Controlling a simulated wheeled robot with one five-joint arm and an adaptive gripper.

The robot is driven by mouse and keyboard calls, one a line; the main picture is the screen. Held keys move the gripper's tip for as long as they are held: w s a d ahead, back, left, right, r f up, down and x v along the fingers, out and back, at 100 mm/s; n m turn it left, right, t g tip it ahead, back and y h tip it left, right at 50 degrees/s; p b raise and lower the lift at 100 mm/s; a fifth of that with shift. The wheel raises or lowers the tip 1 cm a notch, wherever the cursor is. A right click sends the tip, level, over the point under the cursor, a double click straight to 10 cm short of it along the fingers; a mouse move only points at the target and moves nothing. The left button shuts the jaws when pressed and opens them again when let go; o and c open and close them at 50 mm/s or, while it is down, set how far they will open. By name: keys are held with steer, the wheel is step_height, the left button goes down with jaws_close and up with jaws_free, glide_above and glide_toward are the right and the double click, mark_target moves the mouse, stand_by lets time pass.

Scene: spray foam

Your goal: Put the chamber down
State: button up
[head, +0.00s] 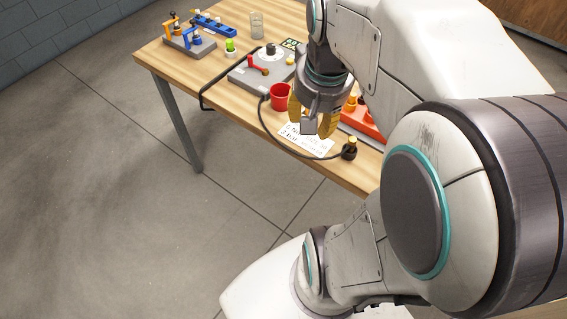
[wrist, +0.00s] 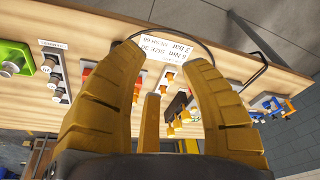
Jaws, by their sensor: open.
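My gripper (head: 310,130) hangs above the front part of the wooden table, near a white printed card (head: 302,139) and a red cup (head: 281,97). In the wrist view its golden fingers (wrist: 165,62) are spread wide apart and nothing is clamped between them. I cannot tell for certain which thing is the chamber. A dark brown piece with yellow parts (wrist: 178,105) shows between the fingers in the wrist view, beyond them. An orange-red tray (head: 362,124) is right of the gripper, partly hidden by my arm.
A grey plate with a red lever (head: 258,72) stands behind the cup. A dark bottle-like piece (head: 349,149) sits near the table's front edge by a black cable. Blue fixtures (head: 213,25) and a clear glass (head: 257,25) stand farther back. Bare wood (head: 222,93) shows left of the plate.

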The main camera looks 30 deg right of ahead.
steer(key=s+a+f+n, duration=0.1)
steer(key=s+a+n, duration=0.1)
steer(key=a, duration=0.3)
steer(key=s+a+f+n+t+y, duration=0.1)
steer(key=s+a+n, duration=0.2)
steer(key=a+n, duration=0.1)
steer(key=shift+a+f+n, duration=0.35)
steer(key=shift+a+n, duration=0.05)
steer(key=shift+a, duration=0.15)
stand_by(0.6)
